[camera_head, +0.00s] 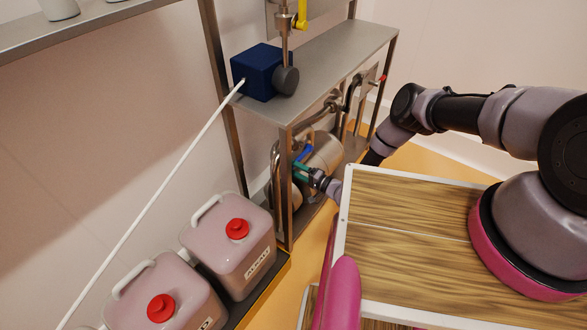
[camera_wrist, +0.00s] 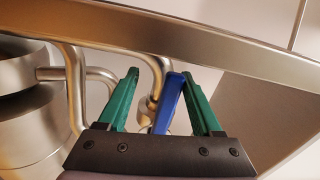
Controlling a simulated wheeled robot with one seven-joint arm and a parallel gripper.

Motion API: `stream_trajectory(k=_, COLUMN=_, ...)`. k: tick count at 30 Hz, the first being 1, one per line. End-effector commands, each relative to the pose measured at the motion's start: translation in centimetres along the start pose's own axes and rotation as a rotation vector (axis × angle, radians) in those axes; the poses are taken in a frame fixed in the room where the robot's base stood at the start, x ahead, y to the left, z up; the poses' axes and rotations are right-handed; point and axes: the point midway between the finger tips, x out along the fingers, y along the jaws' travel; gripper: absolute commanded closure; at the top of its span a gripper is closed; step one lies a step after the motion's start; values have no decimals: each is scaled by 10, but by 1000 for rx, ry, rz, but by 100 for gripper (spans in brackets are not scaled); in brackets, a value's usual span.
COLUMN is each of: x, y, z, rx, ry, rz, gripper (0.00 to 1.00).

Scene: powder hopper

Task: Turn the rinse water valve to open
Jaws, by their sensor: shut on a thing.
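A blue valve lever (camera_head: 304,153) sits on the pipework under the steel shelf; I take it as the rinse water valve handle. It also shows in the wrist view (camera_wrist: 169,104), steeply upright in that picture. My gripper (camera_head: 300,169), with green fingers, reaches in under the shelf. In the wrist view my gripper (camera_wrist: 160,76) has the lever between its fingers and is shut on it, with the lever nearer the right finger. The valve body is mostly hidden behind the fingers and lever.
The steel shelf (camera_head: 335,58) runs just above my gripper, carrying a blue box (camera_head: 262,70). A metal vessel (camera_wrist: 20,95) and bent pipes (camera_wrist: 74,85) stand close by. A yellow handle (camera_head: 302,14) is higher up. Pink canisters (camera_head: 230,255) with red caps stand left.

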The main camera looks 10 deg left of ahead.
Motion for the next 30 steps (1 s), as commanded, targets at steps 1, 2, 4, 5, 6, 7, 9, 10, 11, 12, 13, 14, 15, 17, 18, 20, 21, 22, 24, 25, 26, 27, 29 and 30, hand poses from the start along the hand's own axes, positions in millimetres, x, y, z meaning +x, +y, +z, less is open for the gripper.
stream_trajectory(k=1, x=0, y=0, z=1, rx=0, ry=-2, rz=1, gripper=43)
stream_trajectory(k=2, x=0, y=0, z=1, rx=0, ry=-1, rz=1, gripper=43)
stream_trajectory(k=4, x=-2, y=0, z=0, rx=0, ry=-1, rz=1, gripper=43)
stream_trajectory(k=5, x=-4, y=1, z=0, rx=0, ry=0, rz=2, gripper=43)
stream_trajectory(k=6, x=-8, y=1, z=-1, rx=1, ry=1, rz=2, gripper=43)
stream_trajectory(k=7, x=-11, y=1, z=-1, rx=2, ry=2, rz=2, gripper=43)
stream_trajectory(k=9, x=-23, y=1, z=-1, rx=2, ry=2, rz=3, gripper=43)
stream_trajectory(k=10, x=-29, y=1, z=-1, rx=3, ry=3, rz=4, gripper=43)
stream_trajectory(k=11, x=-35, y=1, z=-1, rx=4, ry=2, rz=4, gripper=43)
stream_trajectory(k=12, x=-44, y=2, z=-1, rx=3, ry=3, rz=4, gripper=43)
stream_trajectory(k=13, x=-50, y=2, z=-1, rx=4, ry=3, rz=5, gripper=43)
stream_trajectory(k=14, x=-56, y=1, z=-1, rx=3, ry=3, rz=4, gripper=43)
stream_trajectory(k=15, x=-64, y=1, z=-1, rx=4, ry=3, rz=4, gripper=43)
stream_trajectory(k=17, x=-76, y=1, z=-1, rx=3, ry=4, rz=3, gripper=43)
stream_trajectory(k=18, x=-82, y=1, z=0, rx=3, ry=3, rz=3, gripper=43)
stream_trajectory(k=20, x=-91, y=1, z=0, rx=2, ry=2, rz=3, gripper=43)
stream_trajectory(k=21, x=-96, y=1, z=0, rx=1, ry=1, rz=2, gripper=43)
stream_trajectory(k=22, x=-99, y=1, z=0, rx=1, ry=1, rz=2, gripper=43)
stream_trajectory(k=24, x=-104, y=1, z=0, rx=1, ry=1, rz=1, gripper=43)
stream_trajectory(k=25, x=-106, y=0, z=0, rx=2, ry=1, rz=1, gripper=43)
stream_trajectory(k=26, x=-107, y=0, z=0, rx=1, ry=1, rz=1, gripper=43)
stream_trajectory(k=27, x=-108, y=0, z=0, rx=1, ry=0, rz=0, gripper=43)
stream_trajectory(k=29, x=-109, y=0, z=0, rx=1, ry=0, rz=0, gripper=43)
stream_trajectory(k=30, x=-109, y=0, z=0, rx=1, ry=0, rz=0, gripper=43)
